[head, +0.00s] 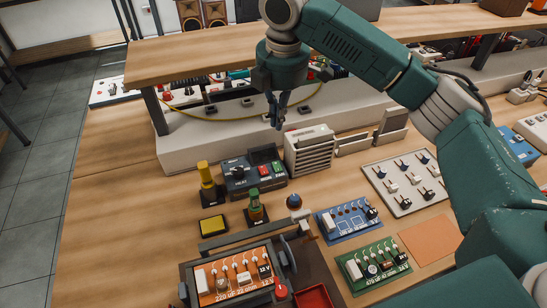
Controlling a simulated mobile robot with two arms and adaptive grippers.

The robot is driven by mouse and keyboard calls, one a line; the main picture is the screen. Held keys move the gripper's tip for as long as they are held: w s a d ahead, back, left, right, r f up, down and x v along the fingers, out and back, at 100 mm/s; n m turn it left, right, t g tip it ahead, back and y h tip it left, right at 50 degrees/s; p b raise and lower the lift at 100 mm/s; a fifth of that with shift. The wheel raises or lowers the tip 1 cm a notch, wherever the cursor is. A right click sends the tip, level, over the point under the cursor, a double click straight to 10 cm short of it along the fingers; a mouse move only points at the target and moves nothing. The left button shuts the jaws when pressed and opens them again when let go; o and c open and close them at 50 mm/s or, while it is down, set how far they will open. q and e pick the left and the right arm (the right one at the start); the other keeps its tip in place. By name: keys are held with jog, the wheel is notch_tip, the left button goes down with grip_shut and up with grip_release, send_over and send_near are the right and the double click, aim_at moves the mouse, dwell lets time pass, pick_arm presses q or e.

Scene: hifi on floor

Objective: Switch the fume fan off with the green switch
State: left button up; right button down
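A small dark switch box (265,160) stands on the bench left of centre, with a green switch (277,166) and a red switch (264,170) side by side on its front. The white slatted unit (308,152), which looks like the fume fan, stands just right of it. I cannot tell from this picture whether the fan is running. My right gripper (278,122) hangs fingers down above and behind the switch box, near the fan's top. Its fingers look closed together with nothing between them, apart from the switches. My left gripper is out of view.
A dark dial box (237,178) adjoins the switch box on the left. Circuit boards (374,266) and a switch panel (406,182) lie to the right. A raised shelf (190,55) crosses behind.

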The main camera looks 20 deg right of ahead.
pick_arm(q)
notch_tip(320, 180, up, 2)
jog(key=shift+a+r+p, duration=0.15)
jog(key=shift+p, duration=1)
pick_arm(e)
send_near(274, 163)
jog(key=f, duration=0.2)
jog(key=w+f, duration=0.1)
jog(key=f, duration=0.4)
jog(key=shift+w+d, duration=0.2)
jog(key=shift+w, duration=0.1)
jog(key=shift+r, duration=0.1)
jog(key=shift+p, duration=0.45)
jog(key=shift+f, duration=0.2)
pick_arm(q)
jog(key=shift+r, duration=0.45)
